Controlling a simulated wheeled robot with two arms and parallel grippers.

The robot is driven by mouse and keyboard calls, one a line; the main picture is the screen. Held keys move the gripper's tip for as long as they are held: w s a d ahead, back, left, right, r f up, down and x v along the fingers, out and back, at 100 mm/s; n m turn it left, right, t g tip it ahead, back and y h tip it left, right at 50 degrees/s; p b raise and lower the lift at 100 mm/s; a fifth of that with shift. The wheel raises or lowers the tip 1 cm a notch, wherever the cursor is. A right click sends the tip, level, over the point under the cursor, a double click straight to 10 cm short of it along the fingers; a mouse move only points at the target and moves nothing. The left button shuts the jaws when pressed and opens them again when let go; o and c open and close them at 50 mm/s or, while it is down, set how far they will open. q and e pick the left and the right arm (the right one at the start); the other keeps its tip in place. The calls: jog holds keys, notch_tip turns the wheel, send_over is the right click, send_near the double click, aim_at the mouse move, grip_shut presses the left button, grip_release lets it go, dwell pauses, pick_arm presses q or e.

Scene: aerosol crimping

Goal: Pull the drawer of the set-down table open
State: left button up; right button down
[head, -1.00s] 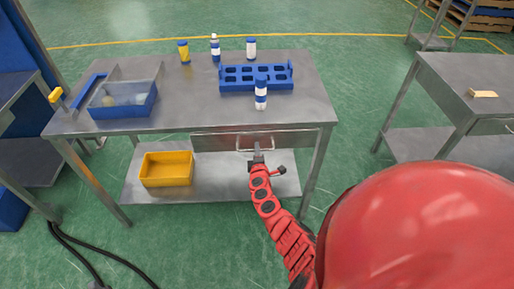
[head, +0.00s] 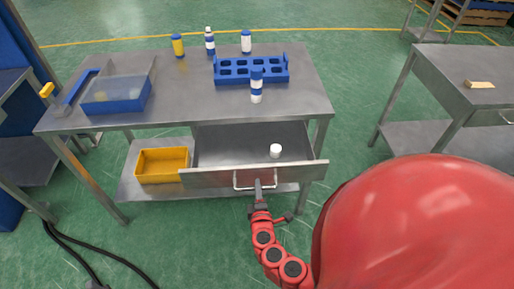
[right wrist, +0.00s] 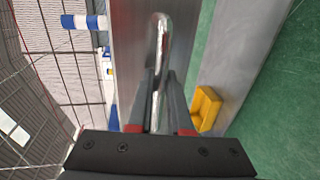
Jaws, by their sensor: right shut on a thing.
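The set-down table (head: 180,95) is grey metal, and its drawer (head: 215,177) stands well out from under the top. A white round item (head: 275,150) lies inside the drawer near its right side. My right gripper (head: 258,186) is shut on the bar handle (head: 240,187) at the drawer front. In the right wrist view the handle (right wrist: 160,50) runs between the fingers (right wrist: 158,115). My left gripper is not in view.
A blue rack (head: 250,78), a blue-and-white can (head: 257,88), several upright containers and a blue bin (head: 115,106) are on the tabletop. A yellow bin (head: 150,178) sits on the lower shelf. Another metal table (head: 450,95) stands at right.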

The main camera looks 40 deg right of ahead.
jog(key=shift+s+a, duration=0.35)
jog(key=shift+s, duration=0.15)
jog(key=c, duration=0.8)
grip_release()
jog(key=shift+c, duration=0.2)
